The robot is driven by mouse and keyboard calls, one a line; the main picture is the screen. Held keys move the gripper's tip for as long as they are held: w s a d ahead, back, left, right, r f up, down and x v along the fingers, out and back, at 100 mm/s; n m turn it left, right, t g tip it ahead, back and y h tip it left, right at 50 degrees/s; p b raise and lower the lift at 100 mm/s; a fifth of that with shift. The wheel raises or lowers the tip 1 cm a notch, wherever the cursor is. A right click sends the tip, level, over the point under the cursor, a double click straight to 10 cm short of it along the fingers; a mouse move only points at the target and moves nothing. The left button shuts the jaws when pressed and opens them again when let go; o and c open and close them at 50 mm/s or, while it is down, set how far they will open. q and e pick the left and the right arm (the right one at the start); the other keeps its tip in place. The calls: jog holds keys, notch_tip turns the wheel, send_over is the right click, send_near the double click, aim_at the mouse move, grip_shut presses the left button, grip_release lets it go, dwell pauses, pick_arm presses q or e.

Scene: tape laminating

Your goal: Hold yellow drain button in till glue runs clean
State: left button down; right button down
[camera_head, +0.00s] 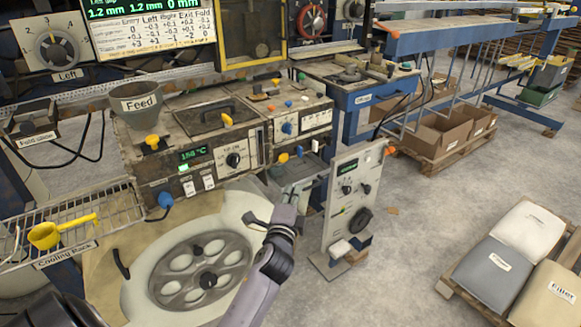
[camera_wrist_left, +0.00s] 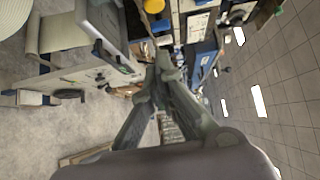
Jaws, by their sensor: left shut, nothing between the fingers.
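Other yellow knobs show below the feed hopper (camera_head: 152,141) and on the machine's top (camera_head: 227,119). My left gripper (camera_head: 292,192) is below and apart from the low yellow knob. In the left wrist view its fingers (camera_wrist_left: 164,62) are shut with nothing between them. A round yellow part (camera_wrist_left: 153,6) lies beyond the fingertips there. No glue flow is visible. My right gripper is not in view.
The grey feed hopper (camera_head: 142,104) stands on the machine. A white control cabinet (camera_head: 350,195) stands just right of my left gripper. A round plate with holes (camera_head: 200,268) lies below. A cooling rack (camera_head: 70,232) holds a yellow scoop (camera_head: 45,235). Filler sacks (camera_head: 530,232) lie far right.

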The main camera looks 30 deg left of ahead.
aim_at(284, 158)
pick_arm(q)
jog(key=s+a+p+x, duration=0.1)
jog(key=a+x, duration=0.1)
jog(key=x, duration=0.9)
jog(key=shift+w+a, duration=0.25)
jog(key=shift+a, duration=0.2)
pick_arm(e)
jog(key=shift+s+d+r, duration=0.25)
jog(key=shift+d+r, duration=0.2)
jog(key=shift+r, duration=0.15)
pick_arm(q)
jog(key=shift+a, duration=0.1)
jog(key=shift+w+a, duration=0.3)
jog(key=shift+a, duration=0.45)
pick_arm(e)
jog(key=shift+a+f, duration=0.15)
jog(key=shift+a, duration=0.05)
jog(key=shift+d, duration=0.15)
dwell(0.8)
